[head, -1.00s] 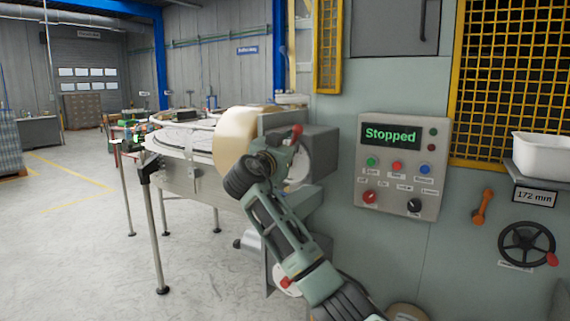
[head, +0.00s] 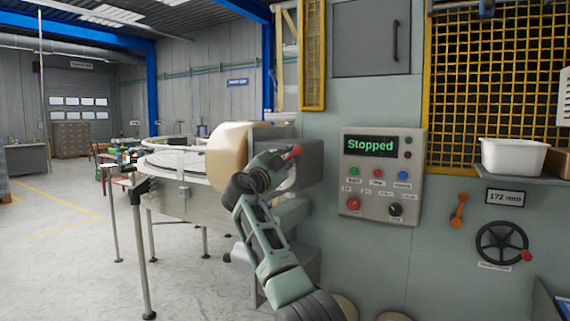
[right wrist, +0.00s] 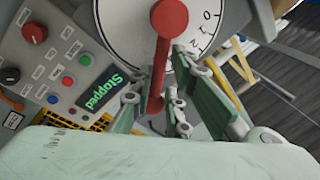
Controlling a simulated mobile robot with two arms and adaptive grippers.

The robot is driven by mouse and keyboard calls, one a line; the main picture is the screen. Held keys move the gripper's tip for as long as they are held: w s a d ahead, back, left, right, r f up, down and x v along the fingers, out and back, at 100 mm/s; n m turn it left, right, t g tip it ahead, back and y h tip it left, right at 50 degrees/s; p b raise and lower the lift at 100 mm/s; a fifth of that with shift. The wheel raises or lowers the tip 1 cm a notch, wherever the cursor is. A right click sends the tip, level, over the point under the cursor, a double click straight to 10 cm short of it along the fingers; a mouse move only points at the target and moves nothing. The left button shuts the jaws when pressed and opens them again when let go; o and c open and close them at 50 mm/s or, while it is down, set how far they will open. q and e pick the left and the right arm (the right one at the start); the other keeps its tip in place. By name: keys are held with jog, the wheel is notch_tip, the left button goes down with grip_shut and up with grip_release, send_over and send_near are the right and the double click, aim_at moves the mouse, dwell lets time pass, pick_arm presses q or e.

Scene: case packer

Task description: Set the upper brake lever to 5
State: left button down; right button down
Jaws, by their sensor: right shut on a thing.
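The brake lever is red, and its red tip (head: 291,152) shows at the roll housing in the head view. In the right wrist view the red lever (right wrist: 161,60) crosses a white dial (right wrist: 122,30) and runs down between my fingers. The numerals 0, 1 and 2 show to the right of the lever; the mark it points at is hidden by the fingers. My right gripper (right wrist: 155,108) is shut on the lever; it also shows in the head view (head: 277,162), in front of the dial. My left gripper is out of view.
A control panel (head: 381,210) reading "Stopped" is on the machine wall right of my right arm. A cream roll (head: 233,147) and conveyor table (head: 180,168) stand to the left. A black handwheel (head: 502,247), orange lever (head: 459,210) and white bin (head: 514,156) are further right.

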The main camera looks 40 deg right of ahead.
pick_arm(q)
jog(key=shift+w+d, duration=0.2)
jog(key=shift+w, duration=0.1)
pick_arm(e)
jog(key=shift+d+f, duration=0.1)
jog(key=shift+f, duration=0.15)
jog(key=shift+f, duration=0.1)
jog(key=c, duration=1.9)
grip_release()
jog(key=shift+s, duration=0.1)
jog(key=shift+c, duration=0.2)
jog(key=o, duration=0.3)
jog(key=shift+s+r, duration=0.2)
jog(key=shift+w, duration=0.1)
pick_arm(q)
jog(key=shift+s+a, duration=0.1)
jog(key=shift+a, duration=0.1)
pick_arm(e)
jog(key=v, duration=1.2)
jog(key=shift+f, duration=0.1)
